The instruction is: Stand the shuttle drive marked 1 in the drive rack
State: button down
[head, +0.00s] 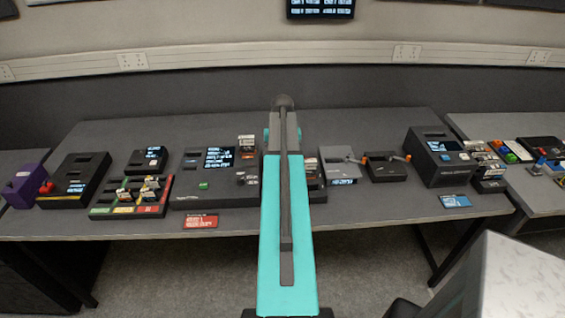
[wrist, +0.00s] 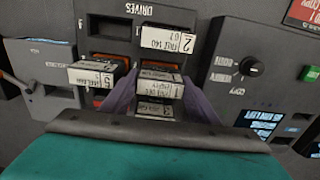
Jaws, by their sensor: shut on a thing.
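My gripper (wrist: 158,97) shows in the wrist view as two purple fingers closed around a drive with a white label (wrist: 160,82). I cannot read its number for certain. The drive rack (wrist: 128,24), dark and marked DRIVES, is right under the fingers. A drive marked 2 (wrist: 168,41) stands in it just beyond the held one, and a drive marked 5 (wrist: 93,76) to the left. Another labelled drive (wrist: 155,112) shows below the held one, between the fingers. Whether the held drive is seated is unclear. In the head view my arm hides the gripper and most of the rack (head: 316,192).
A dark console with a knob (wrist: 249,66) stands close right of the rack in the wrist view, and a grey box (wrist: 45,72) close left. The head view shows a sorting tray (head: 130,208) and a red card (head: 197,221) to the left. The table's front strip is mostly clear.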

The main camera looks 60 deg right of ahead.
jog(key=shift+c, duration=1.4)
grip_release()
jog(key=shift+r, duration=0.15)
jog(key=shift+r+p, duration=2.2)
jog(key=shift+r, duration=1.45)
